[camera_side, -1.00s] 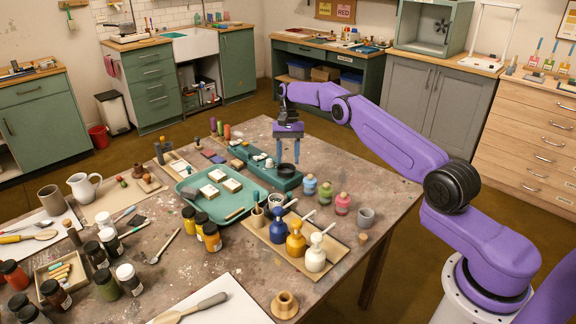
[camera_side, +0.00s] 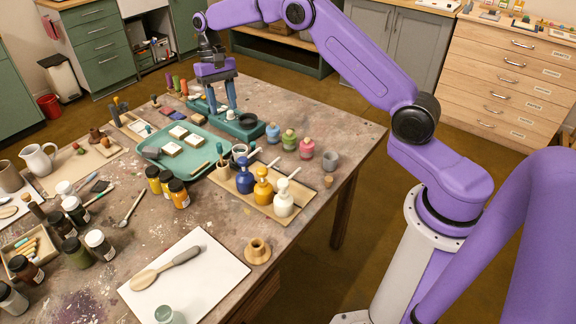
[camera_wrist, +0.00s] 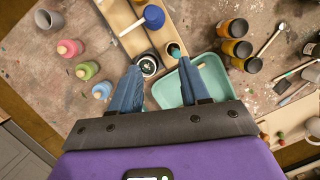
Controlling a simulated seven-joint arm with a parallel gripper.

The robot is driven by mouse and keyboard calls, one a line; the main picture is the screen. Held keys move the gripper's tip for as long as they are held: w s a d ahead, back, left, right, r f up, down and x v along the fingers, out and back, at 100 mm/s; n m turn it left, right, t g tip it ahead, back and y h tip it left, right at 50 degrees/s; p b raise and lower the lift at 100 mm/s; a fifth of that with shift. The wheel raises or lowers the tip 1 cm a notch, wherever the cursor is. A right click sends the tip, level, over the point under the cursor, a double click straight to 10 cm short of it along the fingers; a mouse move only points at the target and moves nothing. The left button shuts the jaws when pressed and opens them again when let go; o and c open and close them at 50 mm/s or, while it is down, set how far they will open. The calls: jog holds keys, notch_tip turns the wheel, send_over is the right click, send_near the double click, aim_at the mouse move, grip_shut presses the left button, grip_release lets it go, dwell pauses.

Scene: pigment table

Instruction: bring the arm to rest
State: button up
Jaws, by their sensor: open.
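My gripper (camera_side: 222,112) hangs fingers down over the back of the table, above or beside the dark teal stand (camera_side: 262,130). Its two blue fingers are apart, and I see nothing held between them. A black ring (camera_side: 248,120) sits on the stand, just right of the fingers in the side view. In the wrist view my gripper (camera_wrist: 160,68) shows spread fingers, with a dark-rimmed round cup (camera_wrist: 148,66) below between them. The side view does not settle whether the fingertips touch the stand.
A teal tray (camera_side: 205,172) with pale blocks lies in front. Blue, yellow and white pump bottles (camera_side: 264,188) stand on a board at the right. Small coloured bottles (camera_side: 289,139) and a grey cup (camera_side: 330,160) are near the right edge. Dark jars (camera_side: 76,211) crowd the left.

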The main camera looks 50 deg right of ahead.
jog(key=s+a+r+n+h, duration=0.1)
jog(key=s+a+r+n, duration=0.15)
jog(key=s, duration=0.45)
jog(key=s+a+r+n+t, duration=0.1)
jog(key=s+a+r+n, duration=0.2)
jog(key=s, duration=0.4)
jog(key=s+a+r+n+h, duration=0.1)
jog(key=s+a+r+n, duration=0.15)
jog(key=s+a, duration=0.4)
jog(key=s+d+f+n+t, duration=0.1)
jog(key=s+d+n, duration=0.3)
jog(key=s, duration=0.6)
jog(key=s+d+f+n+t, duration=0.1)
jog(key=s+d+n, duration=0.3)
jog(key=s, duration=0.7)
jog(key=shift+s+d+f+y, duration=0.25)
jog(key=shift+d+f+y, duration=0.15)
jog(key=shift+d+f, duration=0.25)
jog(key=shift+a, duration=0.1)
